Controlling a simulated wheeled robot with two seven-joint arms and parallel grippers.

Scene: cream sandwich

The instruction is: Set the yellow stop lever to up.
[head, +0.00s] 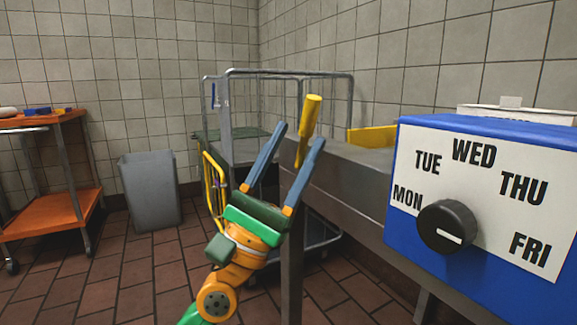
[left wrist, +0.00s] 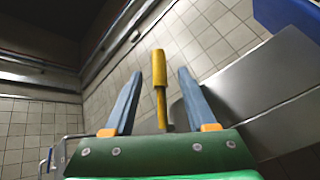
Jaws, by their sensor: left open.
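The yellow stop lever (head: 308,128) stands up at the near left end of the steel counter, with its thick handle on top and tilted slightly right. My left gripper (head: 300,133) is open, its two blue fingers pointing up on either side of the lever in the picture. In the left wrist view the lever (left wrist: 160,80) shows between the two open fingers (left wrist: 172,75), apart from both. I cannot tell how far the lever is from the fingers in depth. The lever's foot is hidden in the head view. My right gripper is not in view.
A blue box with a black day dial (head: 447,227) stands on the right of the steel counter (head: 350,175). A wire cage trolley (head: 230,105) stands behind. A grey bin (head: 150,190) and an orange cart (head: 50,215) are at the left. The tiled floor between is clear.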

